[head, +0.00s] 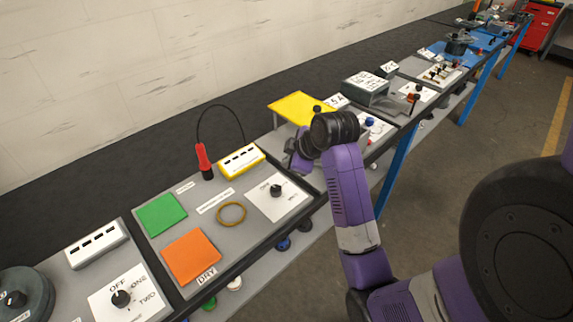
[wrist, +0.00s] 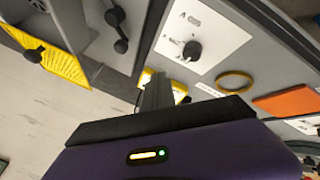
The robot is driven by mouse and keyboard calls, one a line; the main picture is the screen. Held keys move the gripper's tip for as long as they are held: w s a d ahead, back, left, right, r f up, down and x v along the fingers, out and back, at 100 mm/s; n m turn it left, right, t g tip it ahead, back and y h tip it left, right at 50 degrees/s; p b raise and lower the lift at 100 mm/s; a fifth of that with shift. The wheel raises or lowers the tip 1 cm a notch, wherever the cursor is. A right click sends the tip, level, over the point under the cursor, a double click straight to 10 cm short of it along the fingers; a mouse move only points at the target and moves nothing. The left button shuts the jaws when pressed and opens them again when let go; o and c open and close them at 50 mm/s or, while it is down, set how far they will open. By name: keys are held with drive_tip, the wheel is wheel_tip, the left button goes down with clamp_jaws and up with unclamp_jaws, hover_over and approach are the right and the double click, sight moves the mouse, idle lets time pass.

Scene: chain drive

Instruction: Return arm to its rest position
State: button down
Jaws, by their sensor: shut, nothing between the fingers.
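My arm (head: 348,190) is purple with black joints. It reaches up from the lower right in the head view and bends over the front edge of the workbench. My gripper (head: 296,158) is beyond the black wrist joint, over the bench between the knob panel and the yellow plate, and is partly hidden by the wrist. In the wrist view, my gripper (wrist: 157,92) shows as dark fingers together, with nothing held between them.
A yellow plate (head: 300,108) lies beyond the wrist. A red-handled tool (head: 204,160) with a black cable stands left of my gripper. Green (head: 161,214) and orange (head: 190,256) squares and a yellow ring (head: 231,212) lie on the nearer board. The floor in front is open.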

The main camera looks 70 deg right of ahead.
drive_tip(key=shift+s+a+r, duration=0.2)
drive_tip(key=shift+a+r, duration=0.1)
drive_tip(key=shift+r, duration=0.2)
idle(0.3)
